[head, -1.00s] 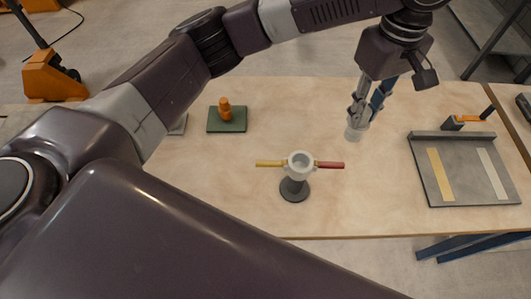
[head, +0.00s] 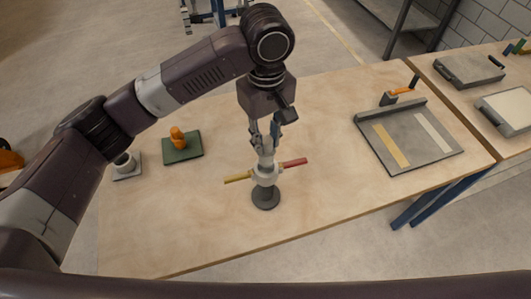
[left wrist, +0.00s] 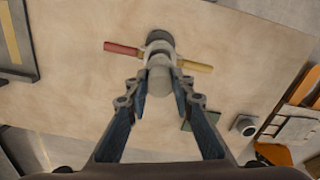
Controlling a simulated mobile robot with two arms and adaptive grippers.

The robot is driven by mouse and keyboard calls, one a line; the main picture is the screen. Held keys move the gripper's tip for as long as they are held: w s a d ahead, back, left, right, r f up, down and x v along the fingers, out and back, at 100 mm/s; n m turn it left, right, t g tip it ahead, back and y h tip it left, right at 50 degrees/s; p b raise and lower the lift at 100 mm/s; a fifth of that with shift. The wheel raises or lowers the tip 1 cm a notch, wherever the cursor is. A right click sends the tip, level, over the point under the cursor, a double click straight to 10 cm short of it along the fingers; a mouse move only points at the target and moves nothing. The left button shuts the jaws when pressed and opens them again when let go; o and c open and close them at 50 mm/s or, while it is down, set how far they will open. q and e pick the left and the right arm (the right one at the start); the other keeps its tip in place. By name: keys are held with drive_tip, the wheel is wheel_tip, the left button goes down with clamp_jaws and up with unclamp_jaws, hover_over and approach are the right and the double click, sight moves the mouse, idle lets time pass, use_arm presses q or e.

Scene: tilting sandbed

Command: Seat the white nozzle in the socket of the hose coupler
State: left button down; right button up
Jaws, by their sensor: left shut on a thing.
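The white nozzle (head: 265,161) is held by my left gripper (head: 265,147), which is shut on it and points down. The nozzle also shows between the fingers in the left wrist view (left wrist: 160,80). The hose coupler (head: 266,179) is a pale ring with a yellow handle (head: 238,178) and a red handle (head: 294,162), on a dark round stand (head: 265,199). The nozzle's lower end is right at the top of the coupler and overlaps it in both views. The socket is hidden behind the nozzle, so I cannot tell whether the nozzle is inside it. My right gripper is not in view.
A green plate (head: 190,151) with an orange piece (head: 177,137) and a grey plate with a ring-shaped part (head: 124,162) lie to the left. A grey tray (head: 408,150) with yellow and white strips lies to the right. The tabletop around the stand is clear.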

sight(266, 156)
use_arm(q)
wheel_tip(266, 156, down, 6)
drive_tip(key=shift+f+p, duration=0.2)
drive_tip(key=shift+p, duration=0.35)
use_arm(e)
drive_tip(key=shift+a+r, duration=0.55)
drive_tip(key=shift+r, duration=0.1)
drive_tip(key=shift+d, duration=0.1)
use_arm(q)
drive_tip(key=shift+f, duration=0.1)
drive_tip(key=c, duration=1.7)
unclamp_jaws()
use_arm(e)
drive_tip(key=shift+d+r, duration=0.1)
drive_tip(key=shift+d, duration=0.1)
use_arm(q)
wheel_tip(266, 156, up, 11)
drive_tip(key=b, duration=0.2)
drive_tip(key=shift+b, duration=0.3)
drive_tip(key=shift+r, duration=0.65)
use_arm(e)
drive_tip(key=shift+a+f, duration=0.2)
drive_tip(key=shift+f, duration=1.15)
